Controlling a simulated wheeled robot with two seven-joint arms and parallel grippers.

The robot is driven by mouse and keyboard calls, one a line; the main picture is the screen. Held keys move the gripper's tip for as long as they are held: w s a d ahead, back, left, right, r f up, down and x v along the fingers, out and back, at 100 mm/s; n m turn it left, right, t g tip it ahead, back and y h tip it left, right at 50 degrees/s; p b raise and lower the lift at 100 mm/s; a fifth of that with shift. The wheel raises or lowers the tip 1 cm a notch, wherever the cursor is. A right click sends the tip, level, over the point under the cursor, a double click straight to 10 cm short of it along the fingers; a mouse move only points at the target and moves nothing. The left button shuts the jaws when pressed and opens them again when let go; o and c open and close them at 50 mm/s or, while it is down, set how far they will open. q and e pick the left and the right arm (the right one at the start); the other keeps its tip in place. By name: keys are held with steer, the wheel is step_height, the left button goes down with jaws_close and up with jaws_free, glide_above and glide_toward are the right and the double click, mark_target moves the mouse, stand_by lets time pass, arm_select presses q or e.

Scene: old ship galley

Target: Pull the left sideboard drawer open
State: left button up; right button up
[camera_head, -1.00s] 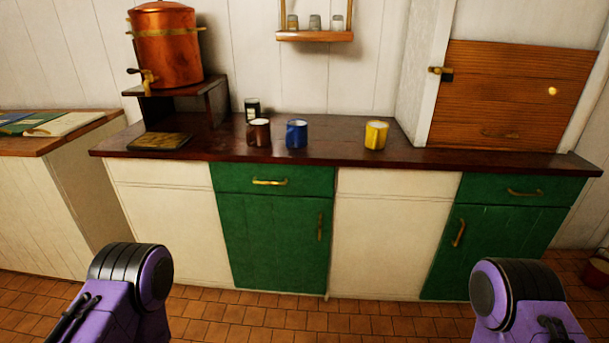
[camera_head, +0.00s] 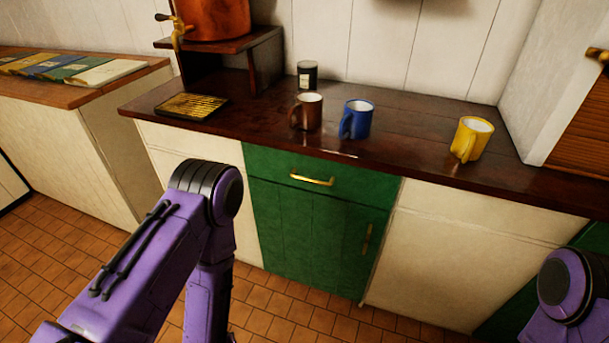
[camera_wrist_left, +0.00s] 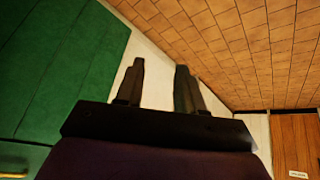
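The left sideboard drawer (camera_head: 318,178) is green with a brass bar handle (camera_head: 312,180). Its front looks flush with the cabinet, above a green door (camera_head: 310,235). In the left wrist view my left gripper (camera_wrist_left: 158,75) shows two dark fingers set apart with nothing between them. Green panel (camera_wrist_left: 60,65) lies to their left, and a bit of brass handle (camera_wrist_left: 12,174) shows at the bottom left corner. In the head view my left arm is in front of the cream panel left of the drawer; its gripper is out of sight. My right gripper is not in view.
On the dark worktop (camera_head: 420,140) stand a brown mug (camera_head: 308,112), a blue mug (camera_head: 356,119), a yellow mug (camera_head: 471,139) and a dark jar (camera_head: 307,75). A copper urn (camera_head: 214,18) stands on a shelf. Tiled floor (camera_head: 290,305) is clear before the cabinet.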

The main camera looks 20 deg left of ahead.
arm_select(q)
steer(key=w+d+n+t+b, duration=0.2)
steer(key=w+t, duration=0.2)
steer(key=w, duration=0.7)
steer(key=w+d+r+n+t+h+b, duration=0.1)
steer(key=w+d+r+n+t, duration=0.2)
steer(key=w+r, duration=0.4)
steer(key=w+d+r+n+t+h+b, duration=0.2)
steer(key=w+r+t, duration=0.2)
steer(key=w+r, duration=0.2)
steer(key=w+d+r+n+t+h+b, duration=0.1)
steer(key=w+d+r+n+t, duration=0.2)
steer(key=w+r, duration=0.4)
steer(key=shift+t, duration=0.5)
steer(key=w, duration=0.3)
steer(key=w+r, duration=0.1)
steer(key=w, duration=0.2)
steer(key=w+p, duration=0.1)
steer(key=w, duration=0.2)
steer(key=shift+a+r, duration=0.2)
steer(key=shift+a, duration=0.05)
jaws_close()
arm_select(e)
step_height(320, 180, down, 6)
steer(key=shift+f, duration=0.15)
